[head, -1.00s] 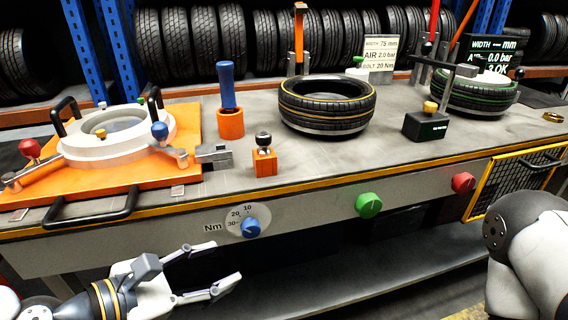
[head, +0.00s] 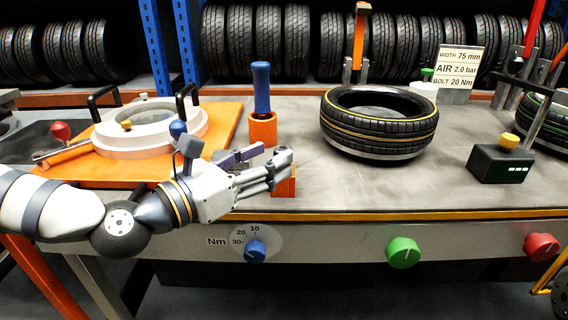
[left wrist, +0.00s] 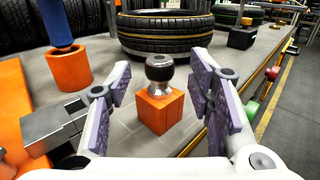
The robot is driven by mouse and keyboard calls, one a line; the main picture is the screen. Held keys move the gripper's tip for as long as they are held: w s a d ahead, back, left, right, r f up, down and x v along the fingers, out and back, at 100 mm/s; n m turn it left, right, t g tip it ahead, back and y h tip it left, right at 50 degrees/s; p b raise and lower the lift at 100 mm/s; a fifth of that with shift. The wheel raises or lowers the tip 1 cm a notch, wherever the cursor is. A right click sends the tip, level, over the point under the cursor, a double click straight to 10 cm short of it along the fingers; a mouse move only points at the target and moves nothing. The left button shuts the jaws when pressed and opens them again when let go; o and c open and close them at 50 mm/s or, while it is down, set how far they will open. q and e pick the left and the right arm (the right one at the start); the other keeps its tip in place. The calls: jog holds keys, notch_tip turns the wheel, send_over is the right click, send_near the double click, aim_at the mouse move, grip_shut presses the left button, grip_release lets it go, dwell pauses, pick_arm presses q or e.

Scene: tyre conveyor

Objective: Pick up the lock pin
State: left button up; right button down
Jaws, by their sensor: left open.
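The lock pin (left wrist: 160,68), with a black ball knob and a metal collar, stands upright in a small orange block (left wrist: 160,108) on the bench in the left wrist view. In the head view part of the orange block (head: 287,187) shows, and my gripper hides the pin. My left gripper (head: 272,163) is open and empty at the front of the bench, beside the block. In the left wrist view its purple-padded fingers (left wrist: 160,98) stand to either side of the block, with the pin ahead between them. My right gripper is out of view.
A blue-handled tool (head: 262,88) stands in an orange holder (head: 263,130) just behind. An orange plate (head: 222,124) with a white ring (head: 180,137) lies left. A tyre (head: 378,125) and a dark box (head: 500,165) stand right. Bench between them is clear.

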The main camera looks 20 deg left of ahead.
aim_at(283, 147)
pick_arm(q)
jog(key=x, duration=0.4)
jog(key=shift+w+d, duration=0.1)
jog(key=shift+w, duration=0.05)
grip_shut()
jog(key=shift+r, duration=0.15)
